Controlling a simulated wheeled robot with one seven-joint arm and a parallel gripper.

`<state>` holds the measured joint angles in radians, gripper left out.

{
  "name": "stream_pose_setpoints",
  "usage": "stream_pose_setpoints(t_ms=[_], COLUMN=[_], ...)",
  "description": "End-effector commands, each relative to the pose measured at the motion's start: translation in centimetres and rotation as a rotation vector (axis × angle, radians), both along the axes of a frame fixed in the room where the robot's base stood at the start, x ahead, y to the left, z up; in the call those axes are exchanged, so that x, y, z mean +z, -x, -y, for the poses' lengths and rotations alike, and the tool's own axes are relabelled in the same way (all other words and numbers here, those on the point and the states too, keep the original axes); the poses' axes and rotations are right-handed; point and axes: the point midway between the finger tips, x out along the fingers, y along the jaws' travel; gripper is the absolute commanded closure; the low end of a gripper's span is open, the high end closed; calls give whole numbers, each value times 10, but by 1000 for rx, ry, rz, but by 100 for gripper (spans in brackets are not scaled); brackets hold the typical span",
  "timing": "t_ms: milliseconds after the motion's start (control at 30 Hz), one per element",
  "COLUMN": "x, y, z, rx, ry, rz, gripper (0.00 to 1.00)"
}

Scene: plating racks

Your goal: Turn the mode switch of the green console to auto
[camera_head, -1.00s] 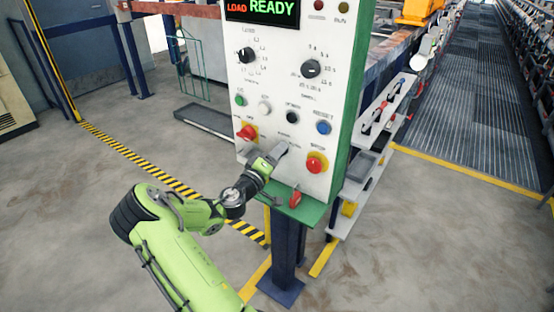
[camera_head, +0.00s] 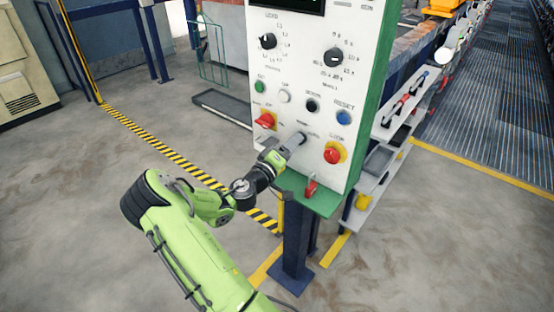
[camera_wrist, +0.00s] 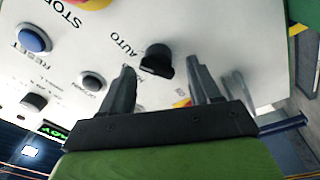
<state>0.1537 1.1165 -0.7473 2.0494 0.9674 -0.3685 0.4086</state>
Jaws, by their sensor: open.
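The green console (camera_head: 362,110) has a white panel with green edges and stands on a dark blue post. Its mode switch (camera_wrist: 157,60) is a black knob with the word AUTO printed beside it in the wrist view. My gripper (camera_wrist: 160,82) is open, with one finger on either side of the knob; whether the fingers touch it I cannot tell. In the head view my gripper (camera_head: 298,138) is at the lower panel, between the red rotary switch (camera_head: 265,120) and the red stop button (camera_head: 332,155), and hides the mode switch.
The blue reset button (camera_head: 344,117) and black button (camera_head: 312,105) are just above my gripper. A red padlock-like item (camera_head: 311,187) hangs at the lower green edge. Shelves (camera_head: 385,165) stand behind the console at right.

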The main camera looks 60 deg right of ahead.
Motion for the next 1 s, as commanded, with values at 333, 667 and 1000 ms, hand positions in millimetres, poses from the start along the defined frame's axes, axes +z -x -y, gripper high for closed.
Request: stream_pose_setpoints(t_ms=[333,667,1000], x=[-8,-12,-12], y=[-13,-16,-16], z=[-98,-138,-137], rx=[9,3,3], ry=[-3,-2,-2], rz=[-3,1,1], gripper=[38,38,38])
